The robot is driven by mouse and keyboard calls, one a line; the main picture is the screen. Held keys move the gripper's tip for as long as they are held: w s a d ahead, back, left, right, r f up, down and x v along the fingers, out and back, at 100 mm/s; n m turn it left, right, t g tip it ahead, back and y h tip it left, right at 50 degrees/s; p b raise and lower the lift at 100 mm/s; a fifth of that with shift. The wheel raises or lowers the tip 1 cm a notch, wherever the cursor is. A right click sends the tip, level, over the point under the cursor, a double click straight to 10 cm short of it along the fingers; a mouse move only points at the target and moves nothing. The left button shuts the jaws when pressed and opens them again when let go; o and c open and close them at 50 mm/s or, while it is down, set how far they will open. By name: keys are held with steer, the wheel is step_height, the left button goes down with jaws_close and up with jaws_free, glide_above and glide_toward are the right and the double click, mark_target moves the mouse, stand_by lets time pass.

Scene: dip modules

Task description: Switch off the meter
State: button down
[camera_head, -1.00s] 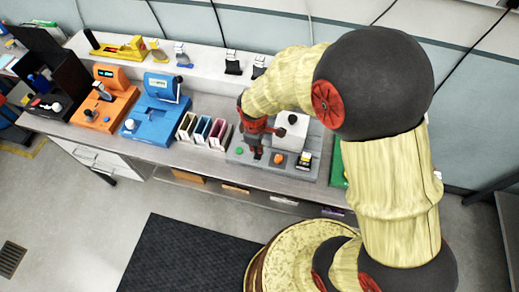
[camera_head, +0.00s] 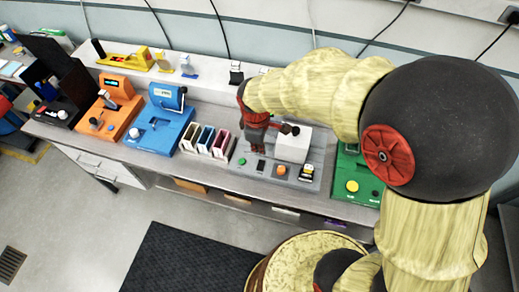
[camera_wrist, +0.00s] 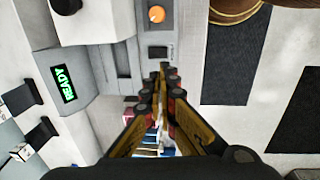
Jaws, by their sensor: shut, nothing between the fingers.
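The grey device (camera_head: 240,172) stands on the bench, with a white housing (camera_head: 293,146) on it. It has a green button (camera_head: 242,161), a small black switch (camera_head: 261,166) and an orange knob (camera_head: 281,170). In the wrist view its display (camera_wrist: 64,83) reads READY in green; the black switch (camera_wrist: 157,52) and orange knob (camera_wrist: 156,14) show there too. No label marks which device is the meter. My gripper (camera_head: 257,149) is shut and empty, above the device just behind the black switch. In the wrist view my fingertips (camera_wrist: 165,68) lie close to the switch; contact is unclear.
Blue (camera_head: 158,133) and orange (camera_head: 108,121) devices stand left on the bench, with upright colored modules (camera_head: 207,141) between the blue and grey ones. A green device (camera_head: 354,200) is at right, partly hidden by my arm. A yellow device (camera_head: 124,60) sits on the back shelf.

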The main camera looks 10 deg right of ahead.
mark_target(262, 163)
steer(key=shift+w+d+r, duration=0.3)
steer(key=shift+w+d, duration=0.05)
steer(key=shift+w, duration=0.1)
steer(key=shift+f, duration=0.1)
steer(key=f, duration=0.4)
steer(key=w+f+b, duration=0.1)
steer(key=f, duration=0.3)
steer(key=f+b, duration=0.1)
steer(key=f, duration=0.3)
steer(key=shift+w+d+f, duration=0.2)
steer(key=shift+d+f, duration=0.15)
steer(key=shift+w+f, duration=0.1)
steer(key=shift+f, duration=0.45)
